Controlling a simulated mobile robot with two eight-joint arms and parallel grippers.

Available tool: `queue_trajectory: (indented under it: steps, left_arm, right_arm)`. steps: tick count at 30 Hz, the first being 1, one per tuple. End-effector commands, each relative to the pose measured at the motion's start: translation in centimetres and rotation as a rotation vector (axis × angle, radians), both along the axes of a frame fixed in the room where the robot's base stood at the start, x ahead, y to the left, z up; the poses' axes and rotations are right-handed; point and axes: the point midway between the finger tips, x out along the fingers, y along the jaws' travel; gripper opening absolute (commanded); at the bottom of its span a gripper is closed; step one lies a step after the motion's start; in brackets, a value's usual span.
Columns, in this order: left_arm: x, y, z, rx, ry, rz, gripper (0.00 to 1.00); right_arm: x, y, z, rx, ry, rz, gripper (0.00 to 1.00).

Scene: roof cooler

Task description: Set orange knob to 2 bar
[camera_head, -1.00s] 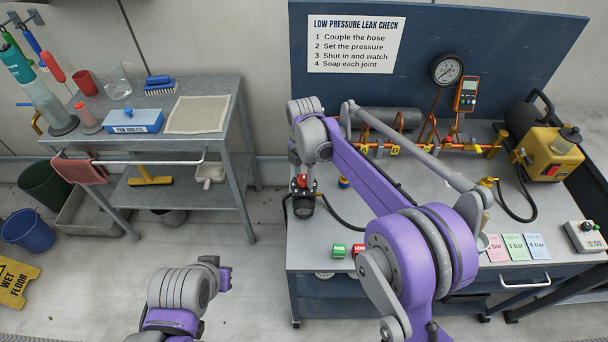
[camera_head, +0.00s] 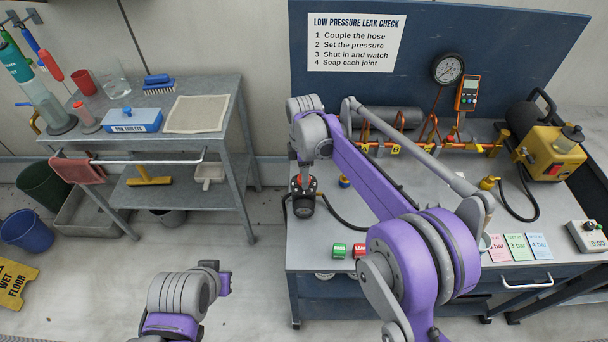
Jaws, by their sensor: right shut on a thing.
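The orange knob (camera_head: 297,184) sits on top of a black regulator with a round dial (camera_head: 303,206) at the left end of the blue-grey bench. My right arm reaches across the bench from the lower right. Its gripper (camera_head: 304,180) points down and is shut on the knob, hiding much of it. The dial's needle is too small to read. My left gripper (camera_head: 225,280) is low in the picture, over the floor and left of the bench; its fingers are not clear.
A black hose (camera_head: 345,222) runs from the regulator under my right arm. A large gauge (camera_head: 448,69) and orange pipework stand at the back. Pressure cards (camera_head: 516,247) lie at right. A grey cart (camera_head: 225,100) stands left.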

Motion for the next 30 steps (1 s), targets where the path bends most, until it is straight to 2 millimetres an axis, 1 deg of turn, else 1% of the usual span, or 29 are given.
queue_trajectory:
  steps: [18, 24, 30]
  left_arm:
    - [-0.24, 0.00, -0.75, 0.000, 0.005, 0.000, 0.00]
    - [-0.27, 0.00, -0.87, 0.000, 0.005, 0.000, 0.00]
    - [-0.29, 0.00, -0.94, 0.000, 0.006, 0.000, 0.00]
  right_arm:
    - [0.00, 0.00, 0.00, 0.000, 0.000, -0.578, 0.00]
    - [0.01, 0.00, 0.02, 0.000, -0.001, -0.731, 0.00]
    - [0.02, 0.00, 0.03, 0.000, -0.001, -0.839, 0.00]
